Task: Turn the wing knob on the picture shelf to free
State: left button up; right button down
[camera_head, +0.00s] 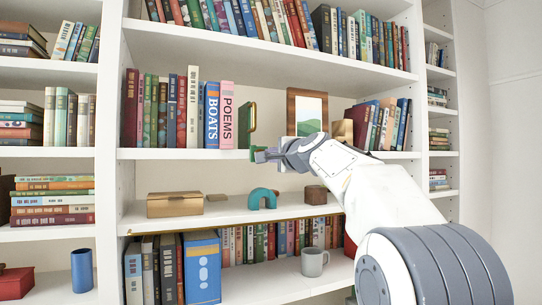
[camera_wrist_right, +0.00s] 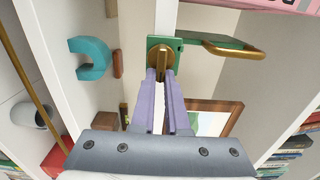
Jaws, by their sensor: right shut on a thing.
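The wing knob (camera_wrist_right: 161,58) is brass and sits on a green plate (camera_wrist_right: 178,44) at the shelf's front edge. In the right wrist view, the two purple fingers of my right gripper (camera_wrist_right: 161,76) are shut on the knob, with its round base showing beyond them. In the head view, my right gripper (camera_head: 268,155) comes in from the right to the front edge of the picture shelf (camera_head: 180,154) and hides most of the knob. A small framed picture (camera_head: 307,112) stands on this shelf. My left gripper is not in view.
On the shelf below are a wooden box (camera_head: 175,205), a blue arch (camera_head: 263,198) and a dark wooden block (camera_head: 316,195). A grey mug (camera_head: 314,262) stands lower down.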

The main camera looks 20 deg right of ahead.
dwell(0.3)
jog(key=c, duration=0.9)
grip_release()
jog(key=shift+s, duration=0.1)
jog(key=s+b, duration=0.5)
jog(key=s, duration=0.5)
jog(key=shift+s+d, duration=0.15)
jog(key=shift+d, duration=0.05)
